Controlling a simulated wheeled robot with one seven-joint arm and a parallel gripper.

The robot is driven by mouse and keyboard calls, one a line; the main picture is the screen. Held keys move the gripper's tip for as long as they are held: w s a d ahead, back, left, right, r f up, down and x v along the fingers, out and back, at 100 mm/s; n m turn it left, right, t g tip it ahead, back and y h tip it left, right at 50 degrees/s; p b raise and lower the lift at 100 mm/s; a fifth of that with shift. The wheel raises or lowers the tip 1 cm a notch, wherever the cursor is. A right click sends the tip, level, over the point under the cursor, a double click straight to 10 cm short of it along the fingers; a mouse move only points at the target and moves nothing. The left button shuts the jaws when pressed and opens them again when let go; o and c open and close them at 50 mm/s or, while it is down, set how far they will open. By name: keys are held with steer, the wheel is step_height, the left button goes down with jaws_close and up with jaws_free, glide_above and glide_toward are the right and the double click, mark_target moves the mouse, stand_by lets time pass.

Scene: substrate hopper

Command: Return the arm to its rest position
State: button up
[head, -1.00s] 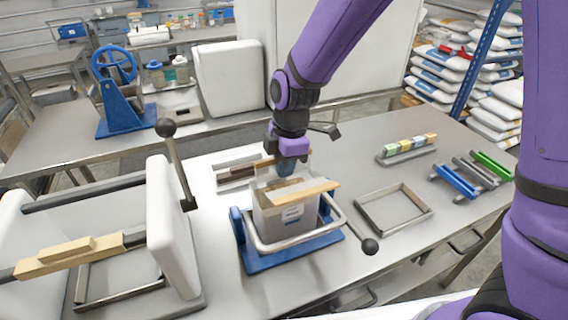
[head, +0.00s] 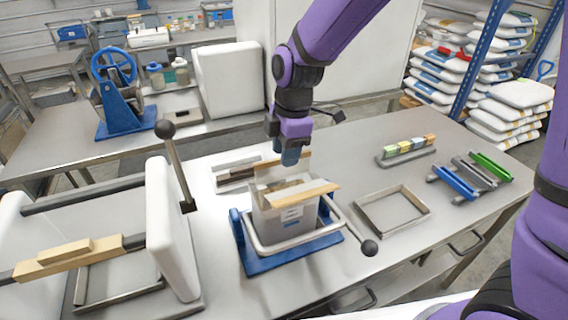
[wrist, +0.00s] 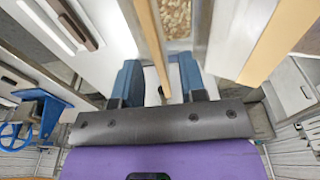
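My gripper (head: 290,160) is above a grey box (head: 284,222), near its back edge. In the wrist view, its two blue fingers (wrist: 160,82) stand apart, with no object visibly clamped between them. A tan flap edge runs into the gap between the fingers in that view; I cannot tell whether it touches them. The box sits upright in a blue-based holder (head: 262,262) with a metal bar around its front. Its tan front flap (head: 304,193) leans outward. Grainy brown material (wrist: 173,18) shows inside the box.
A ball-ended lever (head: 369,247) stands right of the box, another (head: 165,129) to its left beside a white-sided press (head: 172,225). An empty metal frame (head: 428,212), a rack of coloured blocks (head: 405,150) and blue and green-handled tools (head: 455,182) lie to the right.

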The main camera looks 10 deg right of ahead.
steer(key=r, duration=0.6)
steer(key=shift+w+d, duration=0.1)
steer(key=shift+d, duration=0.25)
steer(key=shift+d+r, duration=0.2)
steer(key=shift+r, duration=0.05)
steer(key=s+d+r+m+t, duration=0.2)
steer(key=s+d+r+m, duration=0.25)
steer(key=d, duration=0.25)
steer(key=s+d+r+m+t, duration=0.1)
steer(key=s+d+r+m, duration=0.2)
steer(key=d+r+m, duration=0.3)
steer(key=s+d+r+m+t+h, duration=0.1)
steer(key=s+d+m+t, duration=0.1)
steer(key=s+d+m, duration=0.8)
steer(key=shift+s+r+m+t, duration=0.3)
steer(key=shift+s+r+m, duration=0.05)
steer(key=shift+s, duration=0.4)
